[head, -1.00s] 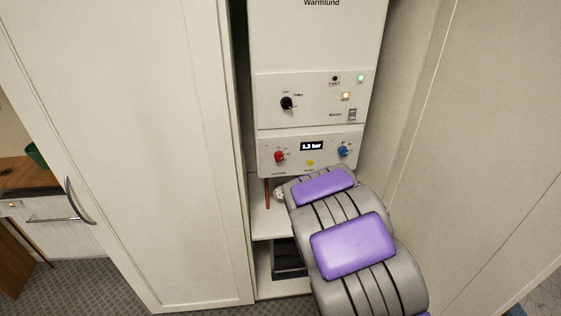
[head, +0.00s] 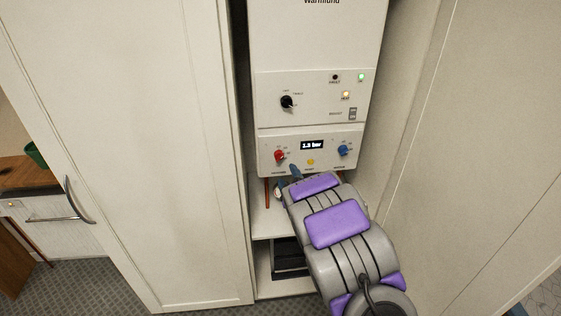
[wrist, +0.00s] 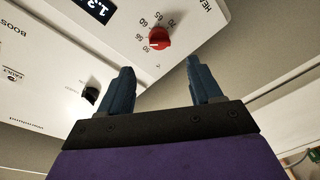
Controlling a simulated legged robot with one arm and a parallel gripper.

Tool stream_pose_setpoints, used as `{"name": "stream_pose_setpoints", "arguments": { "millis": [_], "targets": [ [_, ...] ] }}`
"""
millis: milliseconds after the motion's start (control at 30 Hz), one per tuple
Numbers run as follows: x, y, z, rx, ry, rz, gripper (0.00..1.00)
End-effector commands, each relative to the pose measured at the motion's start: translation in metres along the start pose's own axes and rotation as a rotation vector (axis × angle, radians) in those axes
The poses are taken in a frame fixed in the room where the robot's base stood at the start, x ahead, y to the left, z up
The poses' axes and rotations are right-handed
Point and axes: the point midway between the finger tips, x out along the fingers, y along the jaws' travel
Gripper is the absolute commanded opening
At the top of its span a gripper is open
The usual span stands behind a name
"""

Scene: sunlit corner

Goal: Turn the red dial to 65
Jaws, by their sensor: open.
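The red dial (head: 279,156) is at the left of the boiler's lower panel in the head view. In the wrist view the red dial (wrist: 160,38) sits beside a printed scale with 50, 55, 60, 65 and 70; its exact setting is too small to tell. My gripper (wrist: 157,80) is open and empty, its two blue fingers apart. The dial lies beyond the fingertips, between them in the picture, and nothing touches it. In the head view my gripper (head: 288,177) is just below the panel, mostly hidden by my arm.
The boiler (head: 315,40) stands between white cabinet doors. A blue dial (head: 343,150), a yellow button (head: 310,162) and a pressure display (head: 312,145) share the lower panel. A black knob (head: 287,102) is above. Pipes and a shelf (head: 262,222) are below.

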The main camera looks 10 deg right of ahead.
Motion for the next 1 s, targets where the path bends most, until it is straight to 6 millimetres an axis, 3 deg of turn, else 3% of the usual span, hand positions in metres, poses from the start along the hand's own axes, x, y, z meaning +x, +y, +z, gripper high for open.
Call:
{"name": "stream_pose_setpoints", "arguments": {
  "millis": [600, 1000],
  "targets": [
    [0.081, 0.000, 0.001, 0.001, 0.000, 0.001, 0.64],
    [0.104, 0.000, 0.001, 0.000, -0.001, -0.001, 0.64]
  ]
}}
